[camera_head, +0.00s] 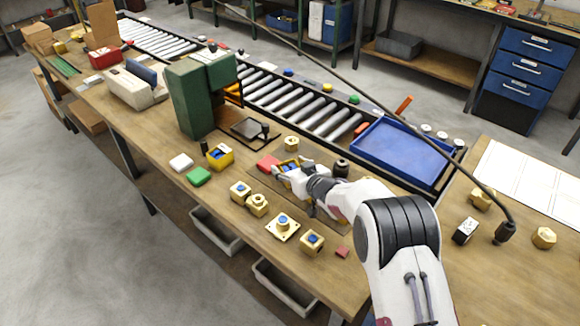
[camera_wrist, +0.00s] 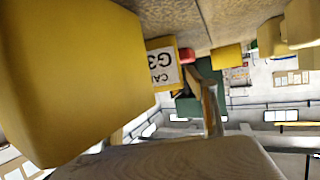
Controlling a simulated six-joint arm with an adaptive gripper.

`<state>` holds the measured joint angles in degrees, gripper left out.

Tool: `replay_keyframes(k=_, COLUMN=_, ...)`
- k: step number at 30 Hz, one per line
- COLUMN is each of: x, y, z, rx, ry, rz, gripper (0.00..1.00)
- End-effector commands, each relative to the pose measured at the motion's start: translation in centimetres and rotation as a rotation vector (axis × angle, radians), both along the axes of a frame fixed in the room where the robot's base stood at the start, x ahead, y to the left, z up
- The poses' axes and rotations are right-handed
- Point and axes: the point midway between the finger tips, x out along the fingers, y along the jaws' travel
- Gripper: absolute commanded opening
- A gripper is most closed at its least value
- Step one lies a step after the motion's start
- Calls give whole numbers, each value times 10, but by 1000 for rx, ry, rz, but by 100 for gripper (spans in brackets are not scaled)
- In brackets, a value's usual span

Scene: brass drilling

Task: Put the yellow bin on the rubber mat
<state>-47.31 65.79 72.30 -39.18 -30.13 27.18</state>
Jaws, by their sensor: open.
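A yellow bin (camera_head: 219,156) with blue pieces inside stands on the bench, left of my gripper. My gripper (camera_head: 287,175) is low over the bench, open. A yellow, open-topped shape (camera_head: 289,166) with blue in it shows at its fingers; I cannot tell whether they touch. In the wrist view a large yellow surface (camera_wrist: 75,75) fills the left side, very close, and a blurred grey-brown gripper part spans the bottom. A thin brownish rectangle, possibly the rubber mat (camera_head: 290,203), lies under my gripper, partly hidden by it and the arm.
A green drill press (camera_head: 190,100) stands behind left. Red (camera_head: 268,162), green (camera_head: 198,175) and white (camera_head: 181,162) blocks lie nearby. Several brass parts (camera_head: 282,226) lie along the front. A dark cylinder (camera_head: 341,168) stands close right, before a blue tray (camera_head: 400,153).

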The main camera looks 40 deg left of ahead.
Motion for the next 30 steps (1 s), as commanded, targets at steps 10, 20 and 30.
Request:
replay_keyframes(k=10, x=-1, y=-2, z=3, rx=-1, ry=0, rz=0, gripper=57)
replay_keyframes(k=20, x=-7, y=-18, z=11, rx=-1, ry=0, rz=0, gripper=57)
replay_keyframes(k=30, x=-17, y=-41, z=22, rx=0, ry=0, rz=0, gripper=57)
